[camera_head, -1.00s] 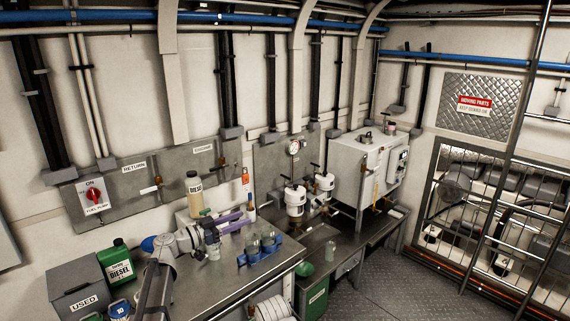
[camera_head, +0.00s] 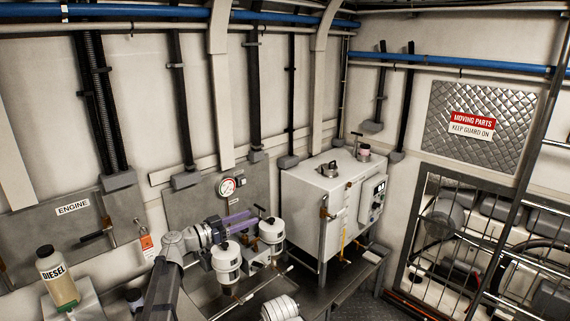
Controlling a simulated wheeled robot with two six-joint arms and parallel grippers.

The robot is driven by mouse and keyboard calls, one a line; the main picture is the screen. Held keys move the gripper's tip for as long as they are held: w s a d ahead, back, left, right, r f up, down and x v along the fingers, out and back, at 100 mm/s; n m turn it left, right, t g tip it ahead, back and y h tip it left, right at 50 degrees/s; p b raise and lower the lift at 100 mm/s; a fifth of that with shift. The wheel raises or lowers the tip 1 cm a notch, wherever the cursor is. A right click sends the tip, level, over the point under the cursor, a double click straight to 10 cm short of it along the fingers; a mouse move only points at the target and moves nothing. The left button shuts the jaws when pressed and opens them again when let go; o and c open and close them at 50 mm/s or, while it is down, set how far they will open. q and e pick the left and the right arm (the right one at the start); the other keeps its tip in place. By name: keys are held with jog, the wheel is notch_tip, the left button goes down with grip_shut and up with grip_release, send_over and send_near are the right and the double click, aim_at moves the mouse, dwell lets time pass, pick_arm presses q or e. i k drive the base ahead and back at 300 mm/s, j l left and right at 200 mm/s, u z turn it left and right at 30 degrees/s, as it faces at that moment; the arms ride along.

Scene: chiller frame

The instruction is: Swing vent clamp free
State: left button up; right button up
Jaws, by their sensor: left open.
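Two white filter housings stand on the bench, a nearer one (camera_head: 226,264) and a farther one (camera_head: 271,233). A small black handle (camera_head: 258,209) shows at the top between them. I cannot tell which part is the vent clamp. My left gripper (camera_head: 250,221), with purple fingers, comes in from the lower left. It is open and appears empty, its fingers over or just behind the nearer housing's top. I cannot tell whether it touches anything. My arm and gripper hide part of the bench and wall behind.
A round gauge (camera_head: 227,187) is on the wall panel behind the housings. A large white tank box (camera_head: 325,207) stands to their right. A DIESEL bottle (camera_head: 58,277) is at the lower left. A ladder and caged machinery (camera_head: 470,240) are at the right.

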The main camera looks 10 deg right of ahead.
aim_at(357, 134)
jog(key=i+l, duration=0.6)
jog(key=i+l+z, duration=0.1)
jog(key=i+l, duration=1)
jog(key=i, duration=0.2)
jog(key=i+l+z, duration=0.1)
jog(key=i+l, duration=0.45)
jog(key=i, duration=0.1)
